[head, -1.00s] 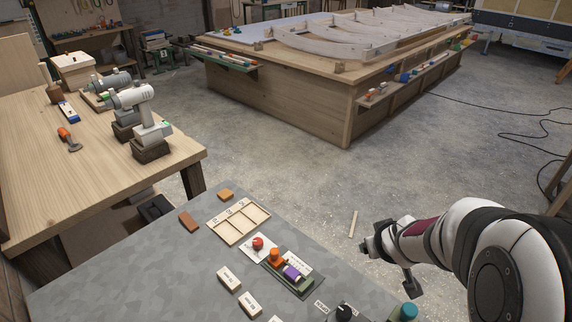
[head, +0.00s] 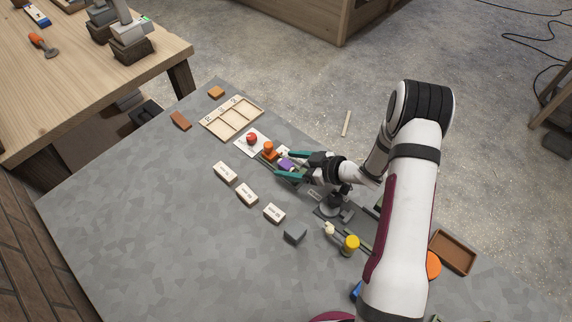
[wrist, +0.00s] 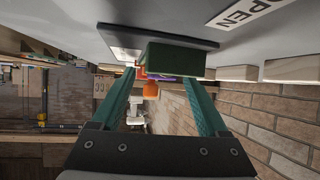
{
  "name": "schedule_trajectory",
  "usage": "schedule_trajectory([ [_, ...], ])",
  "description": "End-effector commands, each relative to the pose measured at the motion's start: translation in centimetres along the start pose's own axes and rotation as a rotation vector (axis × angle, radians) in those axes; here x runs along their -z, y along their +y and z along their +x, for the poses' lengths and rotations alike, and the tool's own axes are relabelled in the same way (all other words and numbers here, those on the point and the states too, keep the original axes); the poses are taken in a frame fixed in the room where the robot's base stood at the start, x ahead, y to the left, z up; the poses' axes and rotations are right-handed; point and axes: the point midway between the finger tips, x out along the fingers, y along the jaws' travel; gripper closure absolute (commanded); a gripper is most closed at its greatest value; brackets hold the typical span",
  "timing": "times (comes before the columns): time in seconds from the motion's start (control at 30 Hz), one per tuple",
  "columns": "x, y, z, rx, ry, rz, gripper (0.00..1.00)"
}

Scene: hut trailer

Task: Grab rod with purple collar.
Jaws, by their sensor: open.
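The purple collar of the rod (head: 286,163) shows between the teal fingers of my gripper (head: 281,164) in the head view. My gripper is open, one finger on each side of the collar, and I cannot tell if either touches it. Most of the rod is hidden by the fingers. In the wrist view, a sliver of purple collar (wrist: 161,77) shows between the spread fingers (wrist: 160,80). It is partly hidden by the green holder block (wrist: 174,61) and an orange knob (wrist: 151,90). The orange knob also shows in the head view (head: 268,150), just left of the collar.
A red ball (head: 252,139) sits on a white card left of the orange knob. A wooden compartment tray (head: 214,129) is beyond it. Several white labelled blocks (head: 247,195) and a yellow-topped part (head: 350,243) stand nearer. The grey table's left side is clear.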

Motion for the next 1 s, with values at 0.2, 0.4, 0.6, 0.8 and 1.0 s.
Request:
schedule_trajectory([
  [0.2, 0.0, 0.0, -0.1, 0.000, 0.000, 0.000, 0.46],
  [0.4, 0.0, 0.0, -0.1, -0.001, 0.000, 0.000, 0.82],
  [0.6, 0.0, 0.0, -0.1, -0.001, 0.000, 0.000, 1.00],
  [0.8, 0.1, 0.1, -0.1, -0.001, 0.000, -0.001, 1.00],
  [1.0, 1.8, 0.1, -1.0, -0.002, 0.002, -0.006, 1.00],
])
